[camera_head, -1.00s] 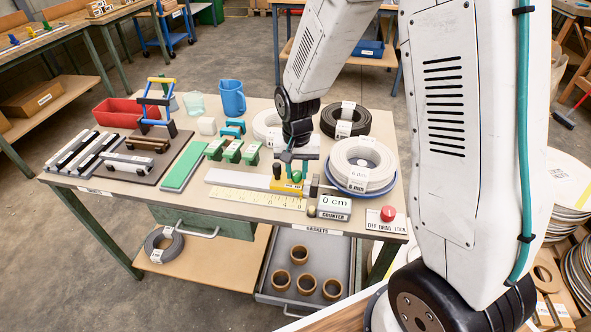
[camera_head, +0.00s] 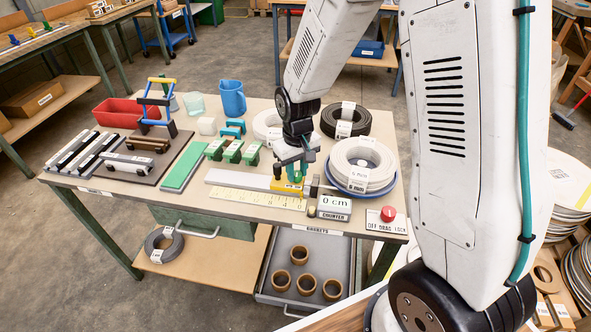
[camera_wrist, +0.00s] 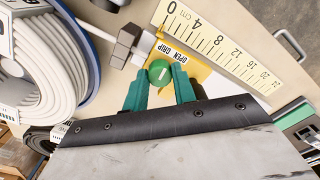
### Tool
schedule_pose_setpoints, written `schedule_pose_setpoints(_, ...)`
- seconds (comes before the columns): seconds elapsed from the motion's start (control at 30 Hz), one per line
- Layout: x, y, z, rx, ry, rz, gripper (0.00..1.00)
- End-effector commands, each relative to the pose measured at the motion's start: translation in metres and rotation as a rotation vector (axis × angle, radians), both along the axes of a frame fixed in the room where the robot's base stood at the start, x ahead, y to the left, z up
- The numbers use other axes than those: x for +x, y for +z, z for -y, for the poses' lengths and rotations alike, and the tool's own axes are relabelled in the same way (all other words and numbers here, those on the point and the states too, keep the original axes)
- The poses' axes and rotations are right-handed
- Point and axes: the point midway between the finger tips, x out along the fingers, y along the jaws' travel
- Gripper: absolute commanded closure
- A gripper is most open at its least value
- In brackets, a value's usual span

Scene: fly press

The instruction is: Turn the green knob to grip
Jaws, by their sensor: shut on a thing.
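The green knob (camera_wrist: 159,72) is round with a pale mark on top. It sits on a yellow plate (camera_wrist: 181,68) lettered "OPEN GRIP" in the wrist view. My gripper (camera_wrist: 162,82) has its two teal fingers on either side of the knob, shut on it. In the head view my gripper (camera_head: 293,172) points down at the yellow block (camera_head: 286,187) on the table, and the fingers partly hide the knob. I cannot tell for certain which word the mark points to.
A ruler (camera_head: 257,198) lies along the table front. A white coil (camera_head: 363,163) stands close on the right; green blocks (camera_head: 232,151) sit to the left.

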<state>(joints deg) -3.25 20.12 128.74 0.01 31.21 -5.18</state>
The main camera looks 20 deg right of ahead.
Motion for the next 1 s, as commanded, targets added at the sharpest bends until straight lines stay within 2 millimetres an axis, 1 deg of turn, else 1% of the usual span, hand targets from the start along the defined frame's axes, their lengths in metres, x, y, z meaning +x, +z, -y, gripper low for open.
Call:
schedule_pose_setpoints(0.2,0.0010,0.0006,0.0005,0.000,0.189,0.002,0.96)
schedule_pose_setpoints(0.5,0.0015,0.0008,0.0010,0.000,0.379,0.003,0.96)
schedule_pose_setpoints(0.7,0.0018,0.0009,0.0012,-0.001,0.447,0.004,0.96)
schedule_pose_setpoints(1.0,0.0022,0.0011,0.0016,-0.002,0.476,0.005,0.96)
